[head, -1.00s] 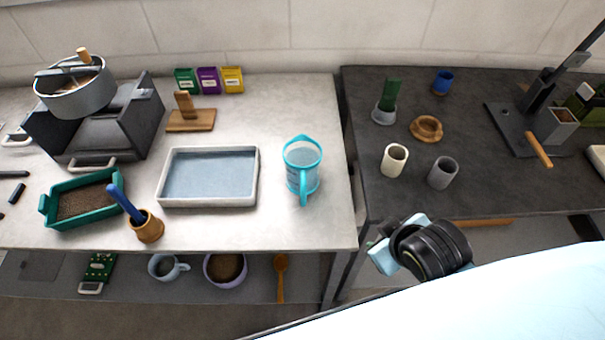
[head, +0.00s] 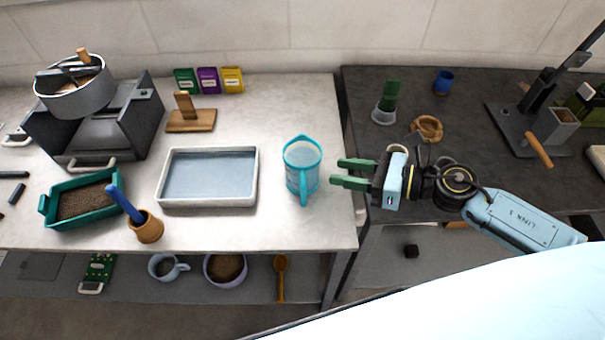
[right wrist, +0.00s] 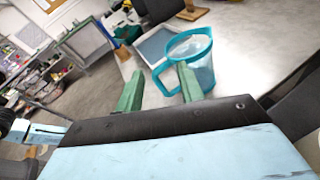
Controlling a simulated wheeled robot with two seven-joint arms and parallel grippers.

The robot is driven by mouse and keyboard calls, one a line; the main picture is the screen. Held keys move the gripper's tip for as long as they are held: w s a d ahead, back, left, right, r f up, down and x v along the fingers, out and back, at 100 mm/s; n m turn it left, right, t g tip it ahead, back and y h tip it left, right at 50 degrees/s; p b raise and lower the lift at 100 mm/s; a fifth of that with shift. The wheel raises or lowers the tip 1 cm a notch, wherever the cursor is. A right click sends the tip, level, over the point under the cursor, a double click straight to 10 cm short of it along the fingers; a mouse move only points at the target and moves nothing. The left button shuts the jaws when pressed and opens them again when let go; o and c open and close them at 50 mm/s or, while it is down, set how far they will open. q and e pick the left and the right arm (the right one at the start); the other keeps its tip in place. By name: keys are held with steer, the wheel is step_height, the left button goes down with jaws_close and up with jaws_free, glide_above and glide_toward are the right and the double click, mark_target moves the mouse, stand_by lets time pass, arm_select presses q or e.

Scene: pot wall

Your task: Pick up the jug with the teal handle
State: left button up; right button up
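The jug with the teal handle (head: 302,167) stands upright near the right end of the light worktop. It is clear with a teal rim, and its teal handle faces the front edge. My right gripper (head: 336,174) is just right of the jug, its green fingers apart and pointing left at it, with nothing between them. In the right wrist view the jug (right wrist: 199,62) stands beyond the open fingers, its handle (right wrist: 160,77) showing between the fingertips. My left gripper is not in view.
A white-rimmed tray (head: 207,204) lies left of the jug. A brown pot with a blue-handled tool (head: 147,229) and a teal tray (head: 50,217) stand farther left. A dark worktop (head: 375,90) with cups adjoins on the right. The worktop behind the jug is clear.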

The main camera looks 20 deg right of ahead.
mark_target(303, 174)
steer(key=w+a+f+n+g, duration=0.1)
steer(key=a+f, duration=0.1)
steer(key=a, duration=0.1)
steer(key=w+a+f+n+g+p, duration=0.1)
steer(key=a+f+n, duration=0.1)
steer(key=a+f, duration=0.1)
steer(key=w+a+f+n+g+p, duration=0.1)
steer(key=a+f, duration=0.2)
steer(key=a, duration=0.1)
steer(key=shift+w+g, duration=0.2)
steer(key=shift+g, duration=0.1)
steer(key=shift+d, duration=0.1)
steer(key=shift+r, duration=0.1)
steer(key=shift+c, duration=0.4)
jaws_close()
